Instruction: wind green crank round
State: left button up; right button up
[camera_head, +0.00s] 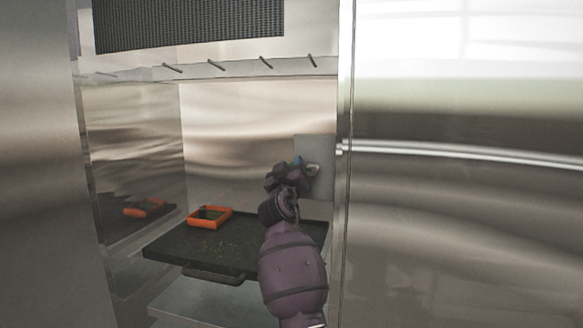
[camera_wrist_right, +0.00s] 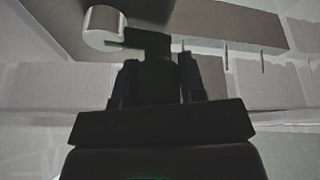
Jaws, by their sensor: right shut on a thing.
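The green crank (camera_head: 298,161) sits on a grey metal plate (camera_head: 318,150) on the right side of the back wall of the steel cabinet, mostly hidden by my gripper. My right gripper (camera_head: 288,172) is at the crank and shut on it. In the right wrist view the crank (camera_wrist_right: 150,43) looks almost black, with its handle end between the fingers and its other end at a round metal hub (camera_wrist_right: 105,27) at upper left. My left gripper is not in view.
A black tray (camera_head: 180,247) with a front handle lies below, with scattered bits on it. An orange square frame (camera_head: 210,217) stands on its back left. Several thin rods (camera_head: 218,66) stick out from a ledge above. Steel walls close in on both sides.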

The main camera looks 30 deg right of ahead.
jog(key=o, duration=0.9)
jog(key=shift+d, duration=0.1)
jog(key=b+v, duration=0.1)
jog(key=v, duration=0.9)
jog(key=shift+s+a+f, duration=0.15)
jog(key=shift+s+a, duration=0.1)
jog(key=shift+a, duration=0.05)
